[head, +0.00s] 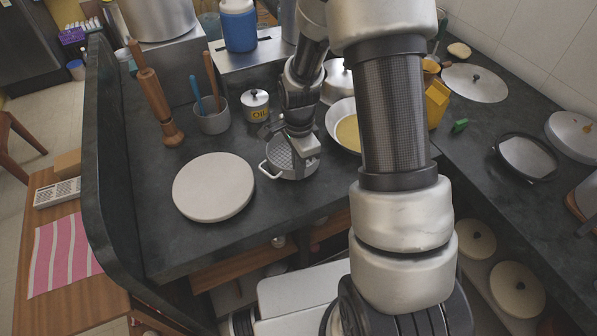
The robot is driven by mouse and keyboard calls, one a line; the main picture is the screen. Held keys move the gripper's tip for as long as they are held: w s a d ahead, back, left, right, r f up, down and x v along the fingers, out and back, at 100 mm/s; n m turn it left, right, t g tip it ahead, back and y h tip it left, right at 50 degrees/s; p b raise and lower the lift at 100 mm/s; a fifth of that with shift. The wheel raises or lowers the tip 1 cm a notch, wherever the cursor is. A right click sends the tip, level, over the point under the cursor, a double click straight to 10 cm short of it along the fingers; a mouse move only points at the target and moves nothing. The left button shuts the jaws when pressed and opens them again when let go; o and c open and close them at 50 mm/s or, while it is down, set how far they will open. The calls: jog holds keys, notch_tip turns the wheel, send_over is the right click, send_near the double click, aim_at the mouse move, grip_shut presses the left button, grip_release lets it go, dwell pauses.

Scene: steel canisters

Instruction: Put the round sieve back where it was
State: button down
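A round metal vessel with a mesh-like inside, which looks like the round sieve (279,158), is on the dark counter. A small loop handle sticks out on its left side. My gripper (304,152) reaches down at the sieve's right side and overlaps its rim in the picture. The fingertips are too small and partly hidden, so I cannot tell whether they are shut on the rim. I also cannot tell whether the sieve rests on the counter or is just above it.
A pale round board (213,187) lies left of the sieve. An oil canister (255,104), a utensil pot (212,117) and a wooden mill (155,100) stand behind. A yellow-filled bowl (346,128) is close on the right. The counter's front edge is near.

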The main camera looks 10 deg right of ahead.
jog(key=shift+f, duration=0.8)
jog(key=shift+f, duration=0.15)
jog(key=c, duration=2)
grip_release()
